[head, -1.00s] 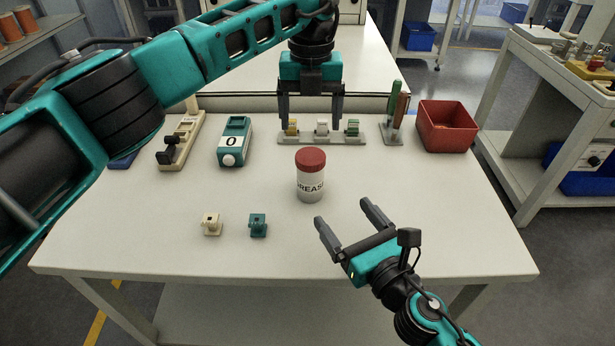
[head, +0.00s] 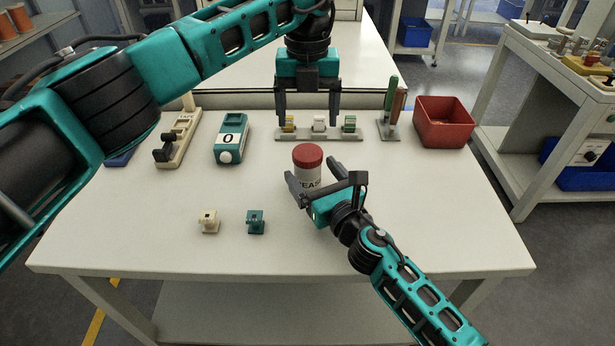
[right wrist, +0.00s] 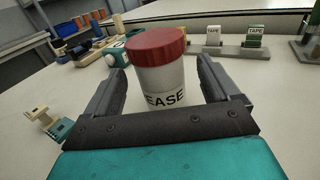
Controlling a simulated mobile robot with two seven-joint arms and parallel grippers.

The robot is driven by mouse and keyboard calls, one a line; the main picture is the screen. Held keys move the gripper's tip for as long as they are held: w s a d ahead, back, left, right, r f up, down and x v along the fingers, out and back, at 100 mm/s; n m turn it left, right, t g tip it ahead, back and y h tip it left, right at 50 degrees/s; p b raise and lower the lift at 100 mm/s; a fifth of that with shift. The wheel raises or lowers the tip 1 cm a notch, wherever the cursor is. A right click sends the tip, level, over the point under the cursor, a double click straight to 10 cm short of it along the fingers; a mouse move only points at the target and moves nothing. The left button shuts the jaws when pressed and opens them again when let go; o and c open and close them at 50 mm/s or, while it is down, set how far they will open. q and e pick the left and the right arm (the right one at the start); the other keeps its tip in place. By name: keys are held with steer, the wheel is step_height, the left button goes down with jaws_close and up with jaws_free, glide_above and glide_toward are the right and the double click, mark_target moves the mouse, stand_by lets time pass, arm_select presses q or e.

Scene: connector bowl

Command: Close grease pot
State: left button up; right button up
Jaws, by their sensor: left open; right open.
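The grease pot (head: 307,170) stands upright on the table, a white jar with a black label and a red lid (head: 307,155). The lid sits on top of the jar; I cannot tell how tight it is. My right gripper (head: 312,170) is open, with its fingers on either side of the pot. In the right wrist view the pot (right wrist: 160,80) stands between the two open fingers, with a gap on each side. My left gripper (head: 307,115) is open, pointing down at the back of the table, above the tape rack and behind the pot.
A red bin (head: 443,125) and a tool holder (head: 389,128) are at the back right. A teal counter (head: 231,140) is left of the pot. Two small connectors (head: 209,221) (head: 256,222) lie at the front left.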

mark_target(308, 152)
steer(key=shift+w+a, duration=0.3)
steer(key=shift+w, duration=0.3)
jaws_close()
stand_by(0.6)
arm_select(q)
steer(key=shift+f, duration=4)
steer(key=c, duration=1.1)
